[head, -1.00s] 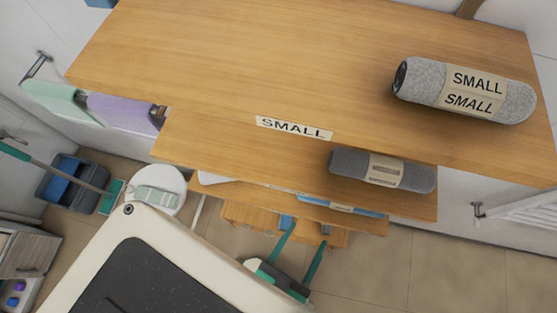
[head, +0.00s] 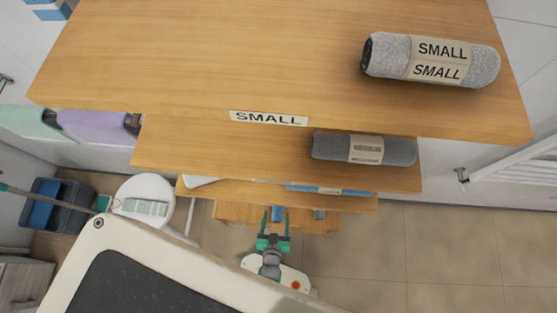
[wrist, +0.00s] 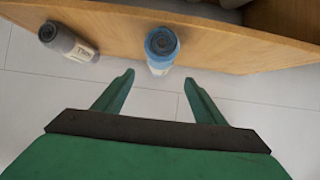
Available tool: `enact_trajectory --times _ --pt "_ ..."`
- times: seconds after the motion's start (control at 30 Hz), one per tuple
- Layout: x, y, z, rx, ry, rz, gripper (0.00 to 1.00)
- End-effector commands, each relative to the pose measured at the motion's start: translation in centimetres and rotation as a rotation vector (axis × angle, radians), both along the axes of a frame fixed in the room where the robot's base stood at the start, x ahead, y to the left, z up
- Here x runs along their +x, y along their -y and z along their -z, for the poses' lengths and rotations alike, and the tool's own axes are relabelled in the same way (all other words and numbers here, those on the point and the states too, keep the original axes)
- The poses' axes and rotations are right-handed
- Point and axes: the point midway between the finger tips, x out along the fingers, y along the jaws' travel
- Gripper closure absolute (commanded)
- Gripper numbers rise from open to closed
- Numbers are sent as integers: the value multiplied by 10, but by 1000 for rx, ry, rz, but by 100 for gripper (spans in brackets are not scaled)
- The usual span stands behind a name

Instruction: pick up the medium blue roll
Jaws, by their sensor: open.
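A blue roll (wrist: 162,44) sits end-on at the edge of a wooden shelf in the wrist view, with a pale band. The band's size word cannot be read. In the head view a small blue end (head: 278,213) shows at the lowest shelf, just beyond my gripper (head: 274,236). My gripper (wrist: 159,78) is open and empty. Its fingers point at the blue roll, one on each side in the picture, apart from it. Another blue roll (head: 315,189) lies partly hidden on the shelf above. I cannot tell which blue roll is medium.
A grey roll (wrist: 68,42) lies left of the blue one in the wrist view. A grey roll (head: 430,60) marked SMALL lies on the top shelf (head: 200,50); another grey roll (head: 364,148) lies below. The overhanging shelves stand above my gripper. Tiled floor (head: 440,250) is open at right.

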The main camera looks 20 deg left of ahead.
Motion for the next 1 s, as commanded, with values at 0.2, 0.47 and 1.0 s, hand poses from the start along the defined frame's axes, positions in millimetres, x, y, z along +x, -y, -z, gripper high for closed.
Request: enact_trajectory --times 0.2,0.47,1.0 --pt "21 -7 15 -1 -3 -4 36" --pt "44 -14 30 -1 -5 -3 36" --pt "86 -24 54 -2 -5 -4 36"
